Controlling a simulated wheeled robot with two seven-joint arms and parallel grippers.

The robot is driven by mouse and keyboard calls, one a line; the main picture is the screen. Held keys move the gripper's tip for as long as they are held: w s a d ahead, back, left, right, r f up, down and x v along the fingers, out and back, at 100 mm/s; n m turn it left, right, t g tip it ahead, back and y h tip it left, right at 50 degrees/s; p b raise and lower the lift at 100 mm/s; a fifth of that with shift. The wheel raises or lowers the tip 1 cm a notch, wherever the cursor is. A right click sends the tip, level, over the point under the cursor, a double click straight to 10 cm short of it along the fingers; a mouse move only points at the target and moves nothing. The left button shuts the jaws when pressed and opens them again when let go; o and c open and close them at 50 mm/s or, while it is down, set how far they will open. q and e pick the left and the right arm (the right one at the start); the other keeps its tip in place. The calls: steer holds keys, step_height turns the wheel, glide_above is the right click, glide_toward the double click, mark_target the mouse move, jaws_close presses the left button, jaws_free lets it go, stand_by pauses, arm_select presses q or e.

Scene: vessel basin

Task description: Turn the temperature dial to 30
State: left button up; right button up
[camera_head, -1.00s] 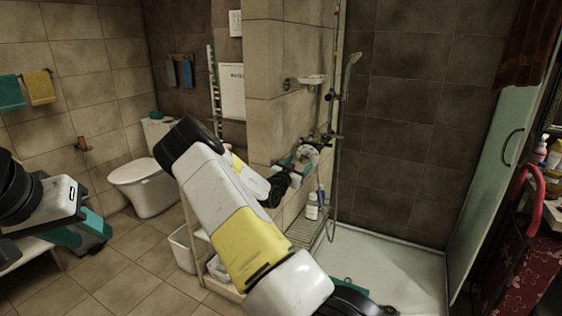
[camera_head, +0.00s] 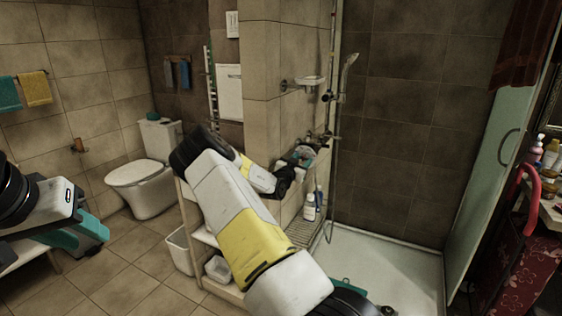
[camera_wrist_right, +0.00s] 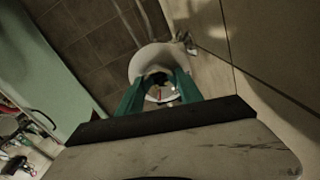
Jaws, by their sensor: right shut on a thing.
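The temperature dial (camera_head: 309,149) is a pale round piece at the shower mixer on the tiled wall, partly covered by my right gripper (camera_head: 300,157) in the head view. In the right wrist view the dial (camera_wrist_right: 152,57) is a white disc with a dark centre. The green fingers of my right gripper (camera_wrist_right: 160,82) reach onto it from both sides and are shut on it. No number on the dial can be read. My left gripper (camera_head: 88,236) is at the left edge, far from the dial; its jaw gap cannot be made out.
A shower hose and rail (camera_head: 336,120) run just right of the dial. Bottles (camera_head: 311,207) stand below it. A low shelf (camera_head: 222,277) lies under my right arm. A glass door (camera_head: 495,175) stands at the right. The shower tray (camera_head: 395,265) is mostly clear.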

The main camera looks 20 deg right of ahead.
steer(key=shift+n, duration=0.3)
steer(key=shift+c, duration=0.2)
steer(key=n, duration=0.4)
steer(key=shift+n, duration=2.1)
steer(key=o, duration=1.4)
steer(key=shift+a, duration=0.1)
steer(key=v, duration=0.7)
steer(key=shift+s+a, duration=0.25)
